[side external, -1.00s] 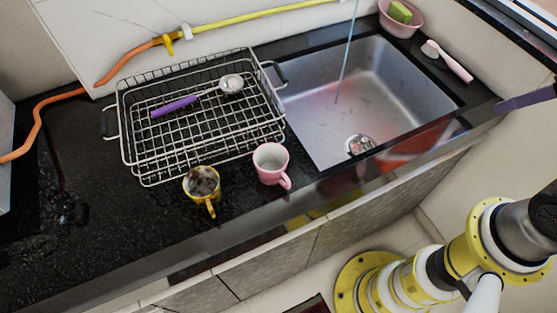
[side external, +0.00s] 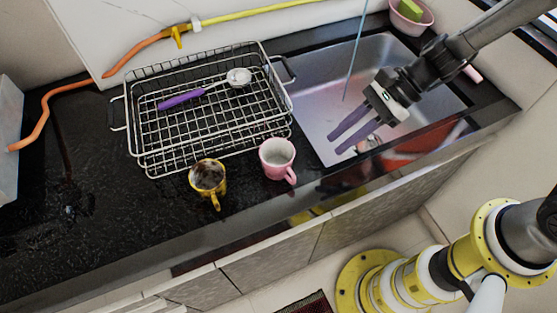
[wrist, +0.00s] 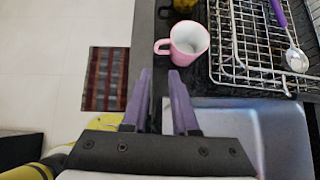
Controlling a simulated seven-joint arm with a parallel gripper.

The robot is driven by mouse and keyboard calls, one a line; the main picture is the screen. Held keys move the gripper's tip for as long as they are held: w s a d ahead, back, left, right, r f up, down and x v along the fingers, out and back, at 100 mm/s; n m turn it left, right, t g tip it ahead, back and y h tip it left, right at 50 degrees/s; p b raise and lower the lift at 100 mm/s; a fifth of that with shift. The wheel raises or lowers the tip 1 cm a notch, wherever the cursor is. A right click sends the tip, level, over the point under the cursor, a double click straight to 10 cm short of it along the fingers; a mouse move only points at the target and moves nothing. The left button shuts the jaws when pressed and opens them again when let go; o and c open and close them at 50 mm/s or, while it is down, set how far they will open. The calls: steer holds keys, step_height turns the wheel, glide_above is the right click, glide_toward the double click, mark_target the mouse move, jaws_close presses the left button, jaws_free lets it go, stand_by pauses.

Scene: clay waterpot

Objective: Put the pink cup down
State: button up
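The pink cup (side external: 277,158) stands upright on the black counter, between the yellow cup and the sink, with its handle toward the counter's front edge. In the wrist view the pink cup (wrist: 187,40) is ahead of the fingers and slightly to the right; it looks empty. My gripper (side external: 334,145) is over the sink, to the right of the pink cup and apart from it. In the wrist view my gripper (wrist: 159,75) has its two purple fingers spread with nothing between them.
A yellow cup (side external: 208,177) with dark contents stands left of the pink cup. Behind them is a wire dish rack (side external: 190,130) holding a purple-handled ladle (side external: 205,90). The sink (side external: 318,105) has a thin water stream. A pink bowl (side external: 408,18) with a sponge sits at the far corner.

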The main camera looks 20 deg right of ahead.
glide_toward(293, 185)
steer(key=x, duration=0.3)
steer(key=shift+w+d+f, duration=0.1)
steer(key=shift+w, duration=0.15)
steer(key=shift+x, duration=3.2)
jaws_close()
